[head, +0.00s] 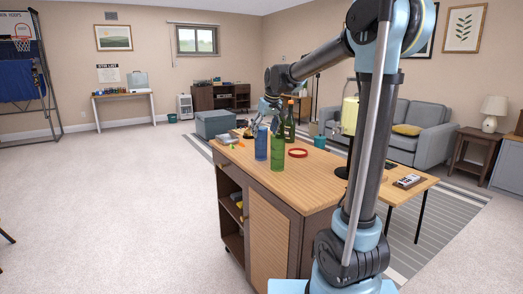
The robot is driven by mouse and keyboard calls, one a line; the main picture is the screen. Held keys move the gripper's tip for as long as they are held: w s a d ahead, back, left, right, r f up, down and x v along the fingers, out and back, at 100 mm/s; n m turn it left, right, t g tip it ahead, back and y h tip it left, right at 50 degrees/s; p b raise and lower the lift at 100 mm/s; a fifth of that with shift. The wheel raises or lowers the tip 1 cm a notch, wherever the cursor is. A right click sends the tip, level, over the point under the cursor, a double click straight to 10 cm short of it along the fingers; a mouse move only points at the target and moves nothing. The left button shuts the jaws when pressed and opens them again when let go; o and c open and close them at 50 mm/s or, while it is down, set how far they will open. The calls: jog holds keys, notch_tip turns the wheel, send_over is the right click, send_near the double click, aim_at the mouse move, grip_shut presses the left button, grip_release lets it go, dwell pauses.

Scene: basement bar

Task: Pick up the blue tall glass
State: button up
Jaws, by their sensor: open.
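The blue tall glass (261,142) stands upright on the wooden cabinet top (310,178). A green tall glass (277,153) stands just right of it and nearer to me. My gripper (264,124) is small in the head view, at the end of my arm reaching in from the right. It is open and appears just above or behind the rim of the blue glass. I cannot tell whether it touches the glass, and its fingertips are partly hidden.
A dark bottle (289,123) stands behind the glasses. A red ring (298,153) lies right of the green glass, and a teal cup (320,142) stands farther right. A lantern-like lamp (349,116) is beside my arm. The front of the cabinet top is clear.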

aim_at(261, 143)
jog(key=shift+x, duration=3.65)
jog(key=shift+s+a, duration=0.15)
jog(key=shift+c, duration=0.2)
jog(key=c, duration=1.3)
